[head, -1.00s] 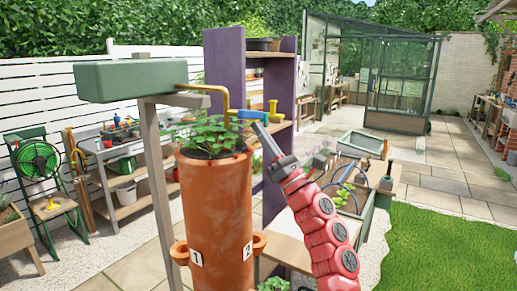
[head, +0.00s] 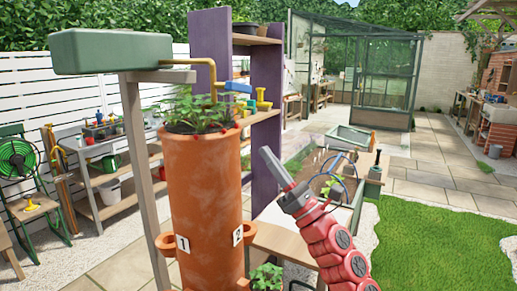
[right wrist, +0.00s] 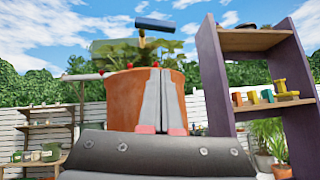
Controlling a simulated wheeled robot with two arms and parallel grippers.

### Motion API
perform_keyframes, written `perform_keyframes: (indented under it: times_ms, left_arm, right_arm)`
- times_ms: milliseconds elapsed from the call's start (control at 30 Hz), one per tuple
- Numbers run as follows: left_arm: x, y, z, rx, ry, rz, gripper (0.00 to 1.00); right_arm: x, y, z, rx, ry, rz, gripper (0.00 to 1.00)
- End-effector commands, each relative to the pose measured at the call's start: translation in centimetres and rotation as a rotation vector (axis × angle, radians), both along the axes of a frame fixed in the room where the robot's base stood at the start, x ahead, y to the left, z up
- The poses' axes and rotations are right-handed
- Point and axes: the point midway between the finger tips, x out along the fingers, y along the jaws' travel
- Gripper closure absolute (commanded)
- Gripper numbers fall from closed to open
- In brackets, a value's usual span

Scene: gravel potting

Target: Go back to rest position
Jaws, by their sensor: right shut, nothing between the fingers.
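My right gripper (head: 266,152) is shut and empty in the head view, to the right of the tall terracotta planter (head: 203,200) and apart from it. Its red arm comes up from the bottom right. In the right wrist view its shut fingers (right wrist: 163,72) stand in front of the terracotta planter (right wrist: 124,97). A green tank (head: 110,52) stands on a post at the left, and its brass tap with a blue handle (head: 238,86) hangs over the leafy plants in the planter top. My left gripper is not in view.
A purple shelf (head: 209,62) stands behind the planter. Grass (head: 430,245) fills the lower right. A greenhouse (head: 345,70) stands far back.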

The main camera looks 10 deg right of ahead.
Motion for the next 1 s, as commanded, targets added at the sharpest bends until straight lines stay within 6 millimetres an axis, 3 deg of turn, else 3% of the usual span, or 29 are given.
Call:
perform_keyframes:
  times_ms: [467, 567, 667, 767, 833, 1000]
  left_arm:
    - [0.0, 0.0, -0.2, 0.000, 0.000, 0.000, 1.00]
    - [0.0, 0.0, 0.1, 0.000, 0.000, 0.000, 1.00]
    - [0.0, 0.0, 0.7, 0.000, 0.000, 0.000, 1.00]
    - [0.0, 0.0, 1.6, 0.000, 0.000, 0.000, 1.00]
    - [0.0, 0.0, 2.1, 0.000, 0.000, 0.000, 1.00]
    - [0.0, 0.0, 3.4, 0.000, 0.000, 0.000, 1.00]
  right_arm:
    - [-0.5, -0.3, -0.7, 0.002, 0.004, 0.008, 1.00]
    - [-0.6, 0.4, -2.6, 0.025, 0.055, 0.085, 1.00]
    - [-1.8, 2.1, -7.2, 0.099, 0.182, 0.301, 1.00]
    - [-5.3, 3.6, -13.2, 0.250, 0.360, 0.630, 1.00]
    - [-8.8, 3.7, -16.7, 0.389, 0.470, 0.876, 1.00]
    - [-18.5, 0.6, -22.1, 0.741, 0.589, 1.411, 1.00]
